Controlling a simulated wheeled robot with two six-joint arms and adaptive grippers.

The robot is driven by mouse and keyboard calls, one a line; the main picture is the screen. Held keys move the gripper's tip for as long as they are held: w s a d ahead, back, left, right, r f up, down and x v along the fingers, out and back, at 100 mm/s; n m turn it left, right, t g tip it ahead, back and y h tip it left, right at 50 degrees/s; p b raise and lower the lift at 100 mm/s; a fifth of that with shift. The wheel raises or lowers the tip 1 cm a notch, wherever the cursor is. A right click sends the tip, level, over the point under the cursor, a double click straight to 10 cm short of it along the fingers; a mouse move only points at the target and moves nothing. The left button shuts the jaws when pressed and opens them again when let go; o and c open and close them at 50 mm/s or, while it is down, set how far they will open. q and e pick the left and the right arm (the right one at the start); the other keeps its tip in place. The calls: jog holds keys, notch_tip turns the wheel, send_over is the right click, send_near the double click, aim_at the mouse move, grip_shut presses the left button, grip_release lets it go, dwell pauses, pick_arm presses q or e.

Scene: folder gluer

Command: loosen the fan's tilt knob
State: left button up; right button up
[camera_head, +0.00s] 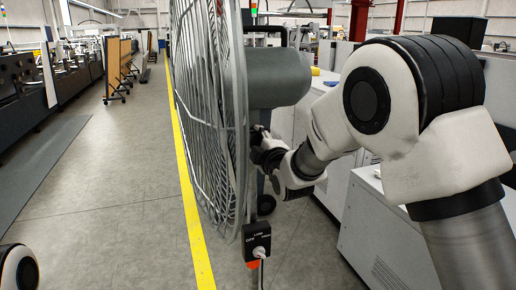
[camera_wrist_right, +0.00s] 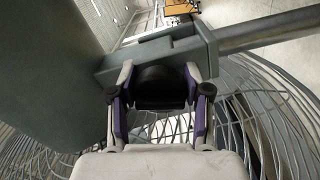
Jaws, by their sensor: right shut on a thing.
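The fan's large grey wire cage (camera_head: 212,110) stands upright in the middle of the head view, with its grey-green motor housing (camera_head: 278,78) behind it. My right gripper (camera_head: 262,148) is beneath the housing, close behind the cage. In the right wrist view, the black tilt knob (camera_wrist_right: 160,88) sits between the purple-padded fingers of my right gripper (camera_wrist_right: 160,100). The fingers are shut on its two sides. The knob is at a grey bracket (camera_wrist_right: 150,55) beside the housing. In the head view the knob is mostly hidden. My left gripper is out of view.
A black control box (camera_head: 257,241) with a cable hangs low by the fan. Pale machine cabinets (camera_head: 372,235) stand at the right, close to my right arm. A yellow line (camera_head: 188,205) runs along the floor. The aisle at the left is open.

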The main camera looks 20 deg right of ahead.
jog(key=shift+n+b, duration=0.35)
jog(key=shift+n, duration=0.35)
jog(key=o, duration=1.2)
jog(key=s, duration=1.2)
jog(key=shift+d, duration=0.15)
